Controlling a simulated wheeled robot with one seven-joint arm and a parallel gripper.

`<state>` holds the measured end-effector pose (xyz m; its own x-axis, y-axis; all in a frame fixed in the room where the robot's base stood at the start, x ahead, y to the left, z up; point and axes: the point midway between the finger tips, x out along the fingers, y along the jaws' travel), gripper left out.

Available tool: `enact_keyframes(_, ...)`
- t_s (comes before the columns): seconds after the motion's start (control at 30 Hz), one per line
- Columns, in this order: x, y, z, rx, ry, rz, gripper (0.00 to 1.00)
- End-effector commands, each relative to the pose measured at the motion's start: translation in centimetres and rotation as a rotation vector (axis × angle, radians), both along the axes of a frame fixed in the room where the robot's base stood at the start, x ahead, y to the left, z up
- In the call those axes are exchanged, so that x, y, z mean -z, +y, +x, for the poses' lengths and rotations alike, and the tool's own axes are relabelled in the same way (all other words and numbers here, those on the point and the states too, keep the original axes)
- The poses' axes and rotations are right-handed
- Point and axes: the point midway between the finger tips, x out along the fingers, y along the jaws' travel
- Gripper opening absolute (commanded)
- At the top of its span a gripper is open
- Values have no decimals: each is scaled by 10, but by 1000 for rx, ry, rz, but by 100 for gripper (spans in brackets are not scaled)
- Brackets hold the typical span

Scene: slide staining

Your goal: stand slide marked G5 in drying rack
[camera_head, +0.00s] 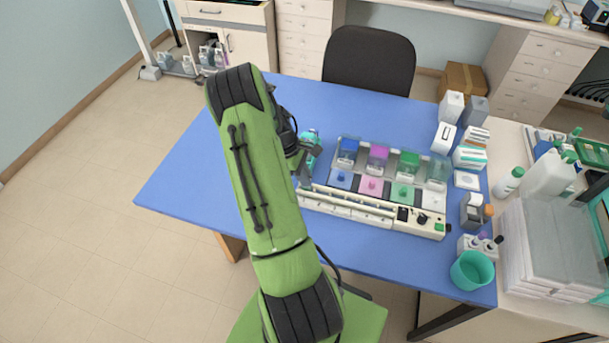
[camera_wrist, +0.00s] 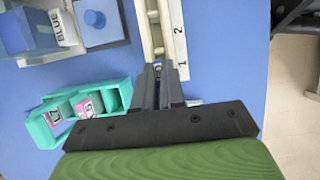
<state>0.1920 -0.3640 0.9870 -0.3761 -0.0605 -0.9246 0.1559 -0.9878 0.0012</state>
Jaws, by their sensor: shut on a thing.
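My gripper (camera_wrist: 158,75) is shut on a thin thing, seen nearly edge-on between the fingertips; it looks like a slide, but its marking cannot be read. In the head view my gripper (camera_head: 304,182) is at the left end of the staining station. The fingertips are by a long pale rail with numbers 1 and 2 (camera_wrist: 180,45); I cannot tell if they touch it. The holder also shows in the head view (camera_head: 313,137).
The staining station (camera_head: 375,212) has blue (camera_head: 347,147), magenta (camera_head: 377,153) and green (camera_head: 408,159) jars behind it. A teal cup (camera_head: 471,270) and bottles stand at the right. The blue table's left part (camera_head: 190,165) is clear.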

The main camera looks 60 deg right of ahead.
Motion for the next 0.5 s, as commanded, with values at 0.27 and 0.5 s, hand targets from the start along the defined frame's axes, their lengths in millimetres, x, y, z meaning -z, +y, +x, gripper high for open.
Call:
enact_keyframes(0.27, 3, 0, 0, 0, 0, 0, 13)
enact_keyframes(0.5, 3, 0, 0, 0, 0, 0, 39)
